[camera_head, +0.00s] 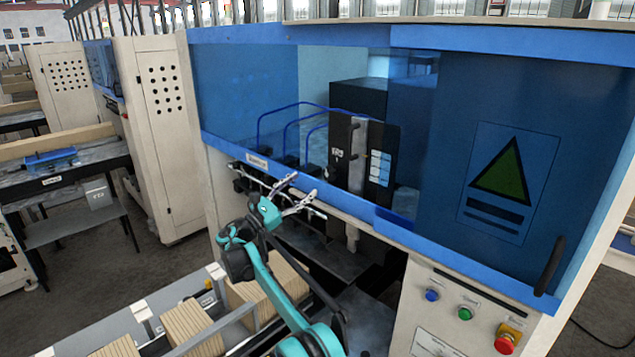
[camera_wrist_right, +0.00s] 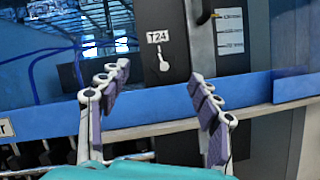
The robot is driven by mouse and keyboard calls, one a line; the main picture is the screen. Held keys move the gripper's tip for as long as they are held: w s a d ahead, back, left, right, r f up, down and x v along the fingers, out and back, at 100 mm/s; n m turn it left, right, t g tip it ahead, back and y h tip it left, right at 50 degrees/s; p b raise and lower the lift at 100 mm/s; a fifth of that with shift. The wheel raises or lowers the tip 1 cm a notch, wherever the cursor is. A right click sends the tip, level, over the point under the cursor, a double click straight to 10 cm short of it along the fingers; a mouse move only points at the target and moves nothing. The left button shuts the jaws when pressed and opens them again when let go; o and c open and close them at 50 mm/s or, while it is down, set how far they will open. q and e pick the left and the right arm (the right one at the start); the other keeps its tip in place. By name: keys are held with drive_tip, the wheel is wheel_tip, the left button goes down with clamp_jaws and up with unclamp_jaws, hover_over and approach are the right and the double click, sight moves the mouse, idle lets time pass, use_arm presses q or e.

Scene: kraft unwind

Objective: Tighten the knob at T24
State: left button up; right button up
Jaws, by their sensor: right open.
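The T24 label (camera_wrist_right: 158,36) is a white tag on a dark panel in the right wrist view. In the head view the right gripper (camera_head: 301,187) is in front of the machine's blue lower rail, to the left of and below the dark panel (camera_head: 382,150). The knob is too small to make out there. My left gripper is in neither view.
The machine's blue rail (camera_head: 345,197) runs across below the panel. A blue tinted door (camera_head: 500,150) with a green triangle sign is at the right. Control buttons (camera_head: 465,313) sit low at the right. Blue cables (camera_head: 290,120) are left of the panel. Brown blocks (camera_head: 188,325) lie in a tray below.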

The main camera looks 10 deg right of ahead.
drive_tip(key=a, duration=0.1)
drive_tip(key=s+a, duration=0.1)
drive_tip(key=a, duration=0.1)
drive_tip(key=s+a, duration=0.1)
drive_tip(key=shift+s+a, duration=0.15)
drive_tip(key=shift+a, duration=0.1)
drive_tip(key=n+t+y+b, duration=0.2)
drive_tip(key=n+t+b, duration=0.3)
drive_tip(key=n, duration=0.4)
approach(327, 174)
drive_tip(key=w+d+r+g+b, duration=0.1)
drive_tip(key=w+d, duration=0.1)
drive_tip(key=shift+n+t+y, duration=0.3)
drive_tip(key=shift+n+y, duration=0.1)
drive_tip(key=shift+n, duration=0.2)
drive_tip(key=p+x, duration=0.1)
drive_tip(key=x, duration=0.3)
drive_tip(key=p+x, duration=0.1)
drive_tip(key=x, duration=0.3)
drive_tip(key=shift+s+r+p, duration=0.25)
drive_tip(key=shift+r+p, duration=0.1)
drive_tip(key=shift+p, duration=0.05)
drive_tip(key=shift+a, duration=0.1)
